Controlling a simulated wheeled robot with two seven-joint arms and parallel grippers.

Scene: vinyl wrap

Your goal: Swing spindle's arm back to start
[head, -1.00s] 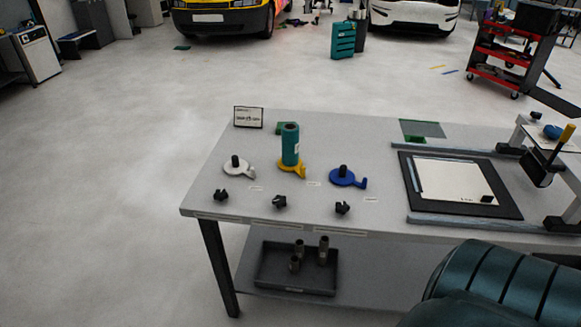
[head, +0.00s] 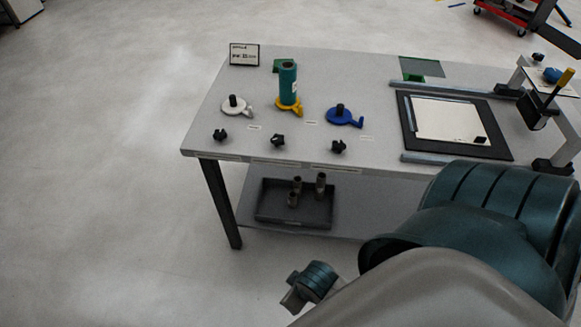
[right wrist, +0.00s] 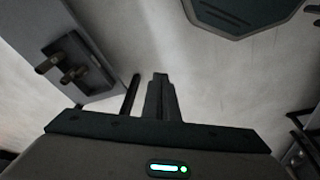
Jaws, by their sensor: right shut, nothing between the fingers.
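Three spindles stand in a row on the grey table (head: 225,140) in the head view. The white spindle (head: 238,107) is at left, the yellow spindle (head: 289,107) in the middle, and the blue spindle (head: 343,117) at right. Each has a short arm sticking out of its base toward the right. A teal roll (head: 288,82) stands upright on the yellow spindle. The black knobs of the white and blue spindles are bare. My right gripper (right wrist: 147,85) is shut and empty in the right wrist view, away from the spindles. My left gripper is not in view.
Several black knobs (head: 278,140) line the front of the table. A black-framed white sheet (head: 447,121) lies at right, near a stand with a yellow-handled tool (head: 560,82). A dark tray (head: 262,206) with grey cylinders sits on the lower shelf. Floor at left is clear.

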